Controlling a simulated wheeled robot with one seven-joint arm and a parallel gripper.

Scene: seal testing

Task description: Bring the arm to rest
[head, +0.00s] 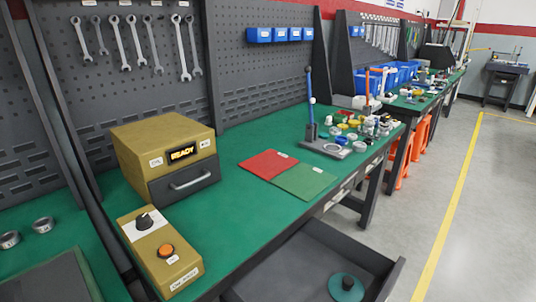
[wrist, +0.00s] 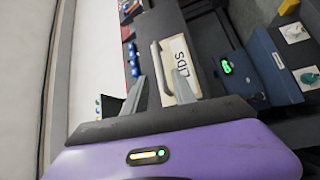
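My gripper (wrist: 160,80) shows in the wrist view, with its purple body across the bottom and two grey fingers pointing up the picture. The fingers stand apart, and I see nothing held between them. Neither my arm nor my gripper shows in the head view.
In the head view, a tan tester (head: 165,150) reading "READY" and a control box (head: 160,252) stand on the green bench. Red (head: 268,164) and green (head: 303,182) mats lie beside them. An open drawer (head: 290,262) juts out in front, holding a green disc (head: 346,285). The right floor is clear.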

